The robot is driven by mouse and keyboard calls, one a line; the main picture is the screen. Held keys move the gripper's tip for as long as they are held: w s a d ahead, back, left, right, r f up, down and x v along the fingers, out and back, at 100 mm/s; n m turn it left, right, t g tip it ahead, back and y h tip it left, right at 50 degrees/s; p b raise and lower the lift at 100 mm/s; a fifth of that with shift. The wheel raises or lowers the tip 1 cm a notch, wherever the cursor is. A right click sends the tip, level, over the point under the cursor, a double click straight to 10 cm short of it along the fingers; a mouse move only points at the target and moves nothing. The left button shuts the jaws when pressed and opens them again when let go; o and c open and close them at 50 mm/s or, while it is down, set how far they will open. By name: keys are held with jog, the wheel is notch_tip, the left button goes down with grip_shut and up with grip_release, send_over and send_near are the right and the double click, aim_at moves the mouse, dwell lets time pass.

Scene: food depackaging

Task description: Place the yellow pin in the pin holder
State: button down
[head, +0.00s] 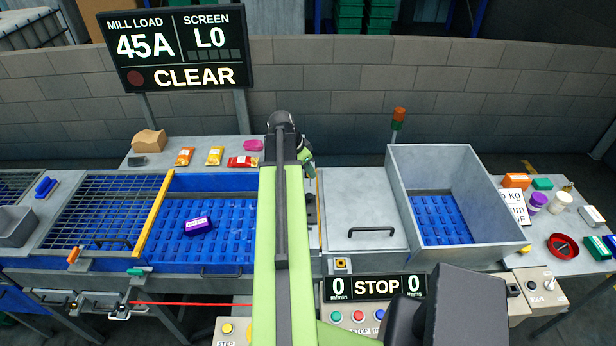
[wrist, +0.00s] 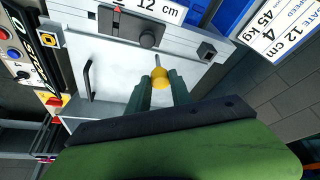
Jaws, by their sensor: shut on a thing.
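My gripper shows in the wrist view (wrist: 163,88) with its dark fingers shut on the yellow pin. The yellow pin (wrist: 160,78) has a round yellow head and a thin grey shaft pointing away from the fingers, over the light-grey cover. In the head view my gripper (head: 308,165) is partly hidden behind my arm, and the pin cannot be made out. A yellow-bordered square socket with a dark centre (wrist: 47,40) and a dark square block (wrist: 207,52) sit at opposite ends of the gauge strip. I cannot tell which is the pin holder.
The grey cover (head: 345,205) has a raised black handle (head: 371,232). A grey hopper (head: 485,215) stands to its right. A blue slatted belt (head: 170,235) carries a purple package (head: 197,226) on the left.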

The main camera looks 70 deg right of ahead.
jog(key=s+d+r+m+p, duration=0.1)
jog(key=s+d+r, duration=0.15)
jog(key=d, duration=0.25)
jog(key=s+d+r+p, duration=0.1)
jog(key=s+d+p, duration=0.15)
jog(key=d, duration=0.35)
jog(key=w+f+b, duration=0.2)
jog(key=w, duration=0.1)
jog(key=w+d+f+b, duration=0.1)
jog(key=w+f+b, duration=0.1)
jog(key=w+b, duration=0.1)
jog(key=w+f+b, duration=0.2)
jog(key=w+f, duration=0.1)
jog(key=w, duration=0.2)
jog(key=shift+d+b, duration=0.25)
jog(key=shift+b, duration=0.15)
notch_tip(320, 180, down, 4)
jog(key=b, duration=0.4)
jog(key=shift+f, duration=0.25)
jog(key=shift+r, duration=0.25)
jog(key=shift+f, duration=0.15)
jog(key=c, duration=1.1)
grip_release()
jog(key=shift+c, duration=0.2)
